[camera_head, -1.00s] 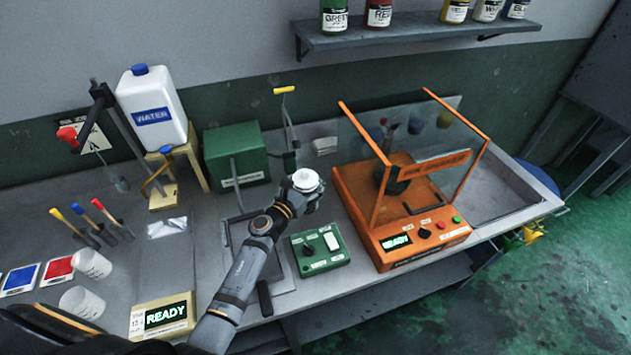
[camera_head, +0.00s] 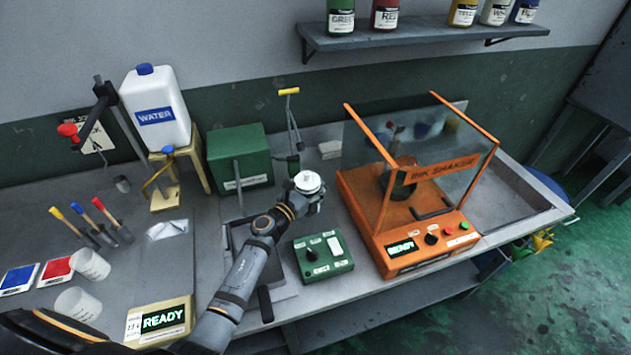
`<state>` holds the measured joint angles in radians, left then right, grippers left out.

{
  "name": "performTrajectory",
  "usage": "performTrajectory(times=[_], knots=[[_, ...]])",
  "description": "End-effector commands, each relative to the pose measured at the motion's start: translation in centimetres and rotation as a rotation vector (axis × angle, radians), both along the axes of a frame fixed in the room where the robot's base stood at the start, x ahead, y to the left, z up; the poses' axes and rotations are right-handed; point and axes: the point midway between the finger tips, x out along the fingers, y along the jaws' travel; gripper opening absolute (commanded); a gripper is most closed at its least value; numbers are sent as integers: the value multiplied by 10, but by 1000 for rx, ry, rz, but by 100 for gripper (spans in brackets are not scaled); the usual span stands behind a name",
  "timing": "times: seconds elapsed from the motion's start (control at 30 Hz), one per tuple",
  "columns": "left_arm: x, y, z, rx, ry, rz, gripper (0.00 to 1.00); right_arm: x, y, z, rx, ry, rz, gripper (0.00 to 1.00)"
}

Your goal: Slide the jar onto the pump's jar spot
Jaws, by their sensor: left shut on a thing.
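A white-lidded jar (camera_head: 308,181) is held at the end of my left arm, above the bench's middle. My left gripper (camera_head: 309,193) is shut on it; its fingers are mostly hidden by the jar and wrist. The lid faces up toward the camera. A green box (camera_head: 238,158), which looks like the pump, stands behind and to the left of the jar. A yellow-handled lever (camera_head: 288,91) rises at the box's right, behind the jar. I cannot make out a marked jar spot. My right gripper is not in view.
The orange ink shaker (camera_head: 372,215) with clear panels stands close to the right of the jar. A green control box (camera_head: 323,254) lies in front of the jar. A water jug (camera_head: 155,108), a READY display (camera_head: 160,320) and cups (camera_head: 91,264) are left.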

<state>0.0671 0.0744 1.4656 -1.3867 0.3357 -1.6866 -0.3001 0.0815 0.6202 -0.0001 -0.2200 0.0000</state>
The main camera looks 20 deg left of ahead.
Motion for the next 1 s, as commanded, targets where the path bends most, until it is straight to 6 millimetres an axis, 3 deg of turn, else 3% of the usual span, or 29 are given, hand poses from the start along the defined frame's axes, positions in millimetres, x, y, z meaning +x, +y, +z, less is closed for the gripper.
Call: performTrajectory(times=[0.3, 0.33, 0.6, 1.0], knots=[[1, 1, -1, 0, -2, 0, 0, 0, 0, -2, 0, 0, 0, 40], [1, 1, -1, 0, -2, 0, 54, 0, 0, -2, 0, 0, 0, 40], [1, 0, -1, 1, 0, 0, 90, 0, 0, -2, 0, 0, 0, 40], [-5, 3, -4, 2, 3, 1, 90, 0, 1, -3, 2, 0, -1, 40]])
